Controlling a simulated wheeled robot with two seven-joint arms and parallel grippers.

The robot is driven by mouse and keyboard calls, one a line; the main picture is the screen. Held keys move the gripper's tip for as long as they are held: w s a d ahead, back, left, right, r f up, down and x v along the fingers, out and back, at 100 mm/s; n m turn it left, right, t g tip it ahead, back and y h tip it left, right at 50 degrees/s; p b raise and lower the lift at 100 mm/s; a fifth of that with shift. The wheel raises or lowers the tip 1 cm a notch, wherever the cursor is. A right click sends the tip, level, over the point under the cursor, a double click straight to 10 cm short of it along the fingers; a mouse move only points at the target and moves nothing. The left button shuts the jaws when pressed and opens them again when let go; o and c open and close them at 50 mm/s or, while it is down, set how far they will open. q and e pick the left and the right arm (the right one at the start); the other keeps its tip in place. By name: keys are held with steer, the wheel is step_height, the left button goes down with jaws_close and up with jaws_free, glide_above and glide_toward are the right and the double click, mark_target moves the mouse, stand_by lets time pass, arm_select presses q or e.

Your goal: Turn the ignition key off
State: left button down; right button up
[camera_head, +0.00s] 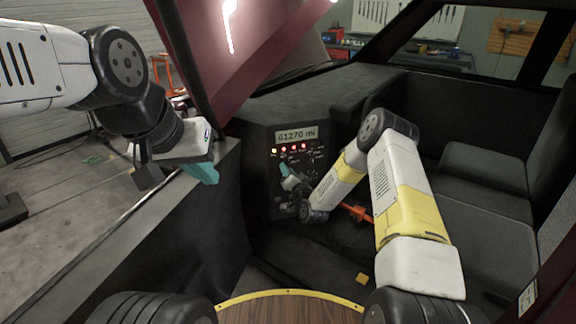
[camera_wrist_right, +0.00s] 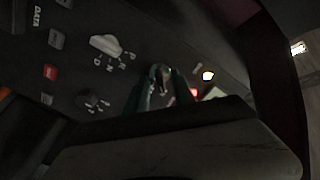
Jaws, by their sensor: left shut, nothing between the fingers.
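The dashboard panel (camera_head: 292,160) has a display reading about 61270, a row of lit lamps and several controls. My right gripper (camera_head: 288,181) is at the panel's lower part, its teal fingers pointing at the panel. In the right wrist view, the two fingers (camera_wrist_right: 160,84) stand close around a small greyish part at the panel. I cannot make out whether this is the ignition key or whether the fingers grip it; the fingers and wrist hide it. My left gripper (camera_head: 204,173) is shut and empty above the door sill, away from the panel.
In the right wrist view a white selector knob (camera_wrist_right: 112,46) marked P-R-N-D and a dark knob (camera_wrist_right: 92,102) sit beside the fingers. An orange-red lever (camera_head: 356,212) is right of my right wrist. Seats (camera_head: 485,185) fill the right side. The door sill (camera_head: 120,240) runs along the left.

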jaws_close()
steer(key=shift+n, duration=4.4)
jaws_free()
